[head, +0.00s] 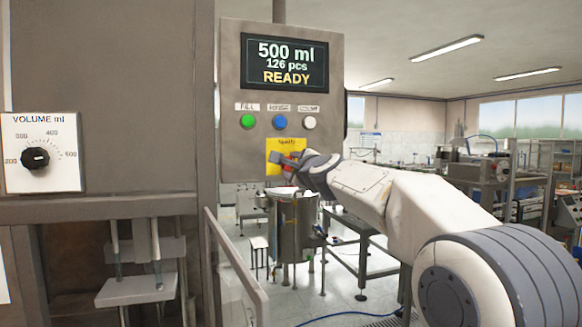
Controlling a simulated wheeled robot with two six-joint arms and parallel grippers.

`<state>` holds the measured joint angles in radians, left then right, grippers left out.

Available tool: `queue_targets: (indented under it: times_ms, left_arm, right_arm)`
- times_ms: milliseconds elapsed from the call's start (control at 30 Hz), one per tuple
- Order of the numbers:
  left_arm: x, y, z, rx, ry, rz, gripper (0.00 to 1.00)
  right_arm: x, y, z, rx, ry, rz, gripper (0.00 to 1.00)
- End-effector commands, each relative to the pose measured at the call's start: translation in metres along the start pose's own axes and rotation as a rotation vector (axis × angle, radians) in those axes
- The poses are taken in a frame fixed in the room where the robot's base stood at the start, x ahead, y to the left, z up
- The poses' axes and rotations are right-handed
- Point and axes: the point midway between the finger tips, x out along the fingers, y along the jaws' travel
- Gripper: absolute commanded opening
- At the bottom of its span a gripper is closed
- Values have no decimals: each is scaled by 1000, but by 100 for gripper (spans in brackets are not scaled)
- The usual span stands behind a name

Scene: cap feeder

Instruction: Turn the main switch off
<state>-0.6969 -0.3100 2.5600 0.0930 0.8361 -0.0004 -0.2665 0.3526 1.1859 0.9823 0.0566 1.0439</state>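The main switch is a yellow plate (272,146) with red showing on it, low on the grey control panel (232,90). My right arm reaches in from the right, and its gripper (287,162) is right in front of the yellow plate. The dark fingers overlap the red part and hide much of it. I cannot tell whether the fingers are apart, shut or touching the red part, nor which way the switch is turned. My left gripper is not in view.
A volume dial (36,159) is at left. A steel vessel (297,230) stands below the panel.

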Motion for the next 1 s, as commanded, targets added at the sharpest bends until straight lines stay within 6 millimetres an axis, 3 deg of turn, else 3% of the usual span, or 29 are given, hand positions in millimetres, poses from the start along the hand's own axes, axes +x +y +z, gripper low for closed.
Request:
queue_targets:
  times_ms: [1000]
  left_arm:
    - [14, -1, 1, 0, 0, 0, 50]
  right_arm:
    - [0, 3, -1, -954, -2, 5, 0]
